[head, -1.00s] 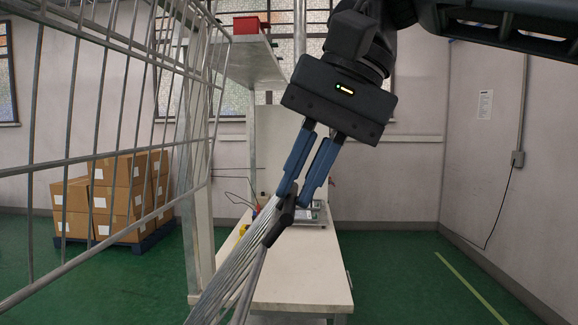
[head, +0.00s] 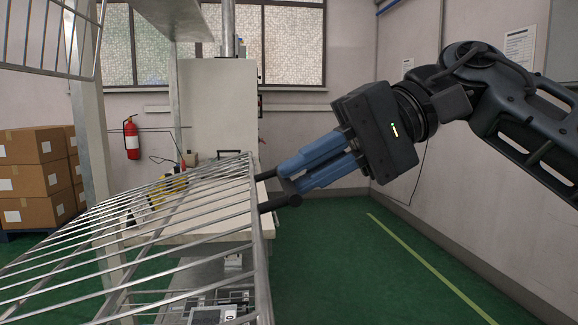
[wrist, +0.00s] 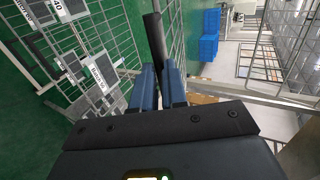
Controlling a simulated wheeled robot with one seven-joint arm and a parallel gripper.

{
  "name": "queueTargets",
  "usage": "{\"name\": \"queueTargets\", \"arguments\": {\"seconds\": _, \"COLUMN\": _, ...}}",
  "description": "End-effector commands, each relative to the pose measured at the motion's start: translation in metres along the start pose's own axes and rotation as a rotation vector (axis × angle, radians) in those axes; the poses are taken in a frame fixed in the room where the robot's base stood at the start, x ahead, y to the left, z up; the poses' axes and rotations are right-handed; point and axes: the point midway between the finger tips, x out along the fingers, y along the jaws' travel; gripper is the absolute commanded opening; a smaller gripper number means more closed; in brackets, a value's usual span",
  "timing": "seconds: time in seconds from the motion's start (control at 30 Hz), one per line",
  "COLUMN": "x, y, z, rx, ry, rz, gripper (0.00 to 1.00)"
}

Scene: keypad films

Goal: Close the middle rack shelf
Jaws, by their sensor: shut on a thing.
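The middle rack shelf (head: 180,235) is a metal wire grid at the lower left of the head view, a little off level. A dark handle (head: 283,203) is at its right-hand edge. My gripper (head: 281,178) comes in from the right, and its blue fingers are shut on this handle. In the wrist view the dark handle (wrist: 154,40) stands up between the blue fingers of my gripper (wrist: 160,75). The fingers partly hide the handle.
Another wire shelf (head: 48,38) is above at the upper left, beside a pale post (head: 90,140). A white bench (head: 170,232) stands behind the grid. Stacked cartons (head: 35,180) are at the left. The green floor (head: 345,260) at the right is clear.

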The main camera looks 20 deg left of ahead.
Motion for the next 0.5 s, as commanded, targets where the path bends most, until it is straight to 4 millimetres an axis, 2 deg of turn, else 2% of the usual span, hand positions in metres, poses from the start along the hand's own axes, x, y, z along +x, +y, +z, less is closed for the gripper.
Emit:
{"name": "queueTargets", "arguments": {"seconds": 0.03, "x": 0.006, "y": 0.021, "z": -0.001, "rx": 0.004, "ry": 0.004, "rz": -0.03, "gripper": 0.0}}
{"name": "queueTargets", "arguments": {"seconds": 0.1, "x": 0.009, "y": 0.034, "z": -0.001, "rx": 0.004, "ry": 0.003, "rz": -0.068, "gripper": 0.0}}
{"name": "queueTargets", "arguments": {"seconds": 0.3, "x": 0.018, "y": 0.065, "z": -0.001, "rx": 0.003, "ry": 0.004, "rz": -0.164, "gripper": 0.0}}
{"name": "queueTargets", "arguments": {"seconds": 0.5, "x": 0.027, "y": 0.087, "z": -0.001, "rx": 0.002, "ry": 0.003, "rz": -0.237, "gripper": 0.0}}
